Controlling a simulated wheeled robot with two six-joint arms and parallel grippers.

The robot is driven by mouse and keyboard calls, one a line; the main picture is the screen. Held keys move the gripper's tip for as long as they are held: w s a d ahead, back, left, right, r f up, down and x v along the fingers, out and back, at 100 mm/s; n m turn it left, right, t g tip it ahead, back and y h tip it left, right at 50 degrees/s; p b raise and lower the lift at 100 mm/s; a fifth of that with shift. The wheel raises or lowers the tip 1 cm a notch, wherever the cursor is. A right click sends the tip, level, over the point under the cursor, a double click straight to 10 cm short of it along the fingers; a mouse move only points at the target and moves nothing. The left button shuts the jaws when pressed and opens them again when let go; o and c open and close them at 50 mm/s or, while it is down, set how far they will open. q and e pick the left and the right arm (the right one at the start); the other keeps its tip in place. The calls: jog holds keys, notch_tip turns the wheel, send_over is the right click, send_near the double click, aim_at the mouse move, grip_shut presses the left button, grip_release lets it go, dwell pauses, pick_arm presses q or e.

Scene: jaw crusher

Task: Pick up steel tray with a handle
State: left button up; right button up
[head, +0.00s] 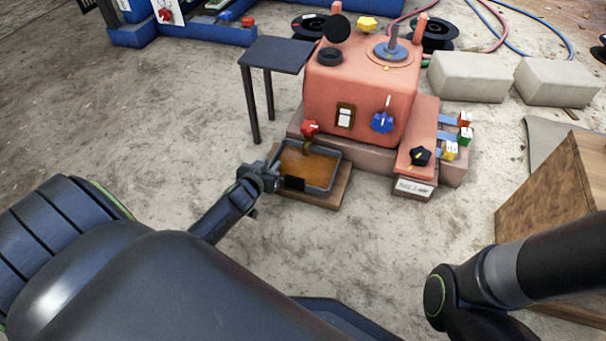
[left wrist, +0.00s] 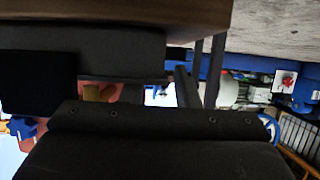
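The steel tray (head: 333,150) is a shallow grey rectangular pan of orange-brown material. It rests on a wooden board (head: 340,192) on the ground, against the front of the red machine. A small black block, apparently its handle (head: 293,183), shows at its near left side. My left gripper (head: 274,177) is at the tray's left side, close beside the black block. I cannot tell whether it touches the block or how far its fingers are apart. In the left wrist view the tray's dark side (left wrist: 115,52) fills the upper left, under the board (left wrist: 110,10). My right gripper is out of view.
The red machine (head: 350,90), with a red knob (head: 310,128) above the tray, stands directly behind it. A dark side table (head: 275,54) is behind and left. A wooden box (head: 550,200) stands at the right. The ground left of the tray is clear.

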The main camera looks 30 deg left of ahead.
pick_arm(q)
jog(key=shift+b+x, duration=0.3)
jog(key=shift+x, duration=0.8)
grip_shut()
jog(key=shift+r, duration=0.2)
